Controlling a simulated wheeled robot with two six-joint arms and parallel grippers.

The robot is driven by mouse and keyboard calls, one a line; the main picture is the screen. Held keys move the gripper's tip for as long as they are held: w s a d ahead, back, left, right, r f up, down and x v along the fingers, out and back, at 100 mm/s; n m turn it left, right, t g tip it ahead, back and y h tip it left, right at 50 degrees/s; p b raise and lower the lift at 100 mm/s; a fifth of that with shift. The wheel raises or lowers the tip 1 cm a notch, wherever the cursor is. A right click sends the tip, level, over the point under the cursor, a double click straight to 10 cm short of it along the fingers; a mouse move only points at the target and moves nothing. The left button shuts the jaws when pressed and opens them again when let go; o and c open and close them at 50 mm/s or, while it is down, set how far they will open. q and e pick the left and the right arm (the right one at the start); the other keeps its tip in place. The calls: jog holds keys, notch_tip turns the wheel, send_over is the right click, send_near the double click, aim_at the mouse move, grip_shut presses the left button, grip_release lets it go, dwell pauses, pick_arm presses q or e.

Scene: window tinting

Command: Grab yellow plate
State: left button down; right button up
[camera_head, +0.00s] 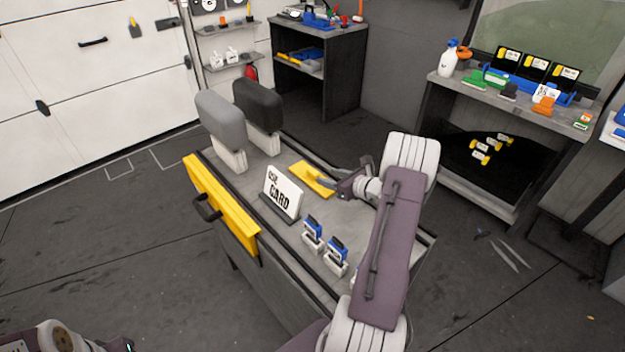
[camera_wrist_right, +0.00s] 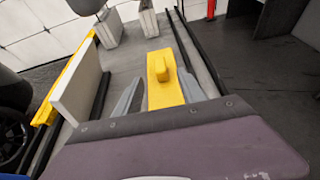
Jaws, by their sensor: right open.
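The yellow plate (camera_head: 306,174) lies flat on the grey top of the workbench cart, behind the white card sign. It has a raised yellow handle, seen in the right wrist view on the plate (camera_wrist_right: 166,92). My right gripper (camera_head: 325,184) is low over the cart at the plate's right end. In the right wrist view my open right gripper (camera_wrist_right: 158,95) has one finger on each side of the plate. Whether the fingers touch it I cannot tell. The near end of the plate is hidden by the gripper body.
The white card sign (camera_head: 282,193) stands close to the plate. Two grey and black headrest-like pads (camera_head: 222,118) stand at the cart's far end. A yellow drawer front (camera_head: 222,208) runs along the cart's left side.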

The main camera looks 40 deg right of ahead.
aim_at(315, 172)
jog(key=x, duration=0.3)
jog(key=shift+p, duration=0.3)
jog(key=shift+w+f, duration=0.15)
jog(key=shift+w, duration=0.3)
jog(key=shift+w+a+f, duration=0.1)
jog(key=shift+w, duration=0.25)
jog(key=p+x, duration=0.1)
jog(key=x, duration=0.3)
jog(key=shift+w+f, duration=0.2)
jog(key=shift+w, duration=0.05)
jog(key=shift+s+r, duration=0.1)
jog(key=c, duration=0.5)
grip_shut()
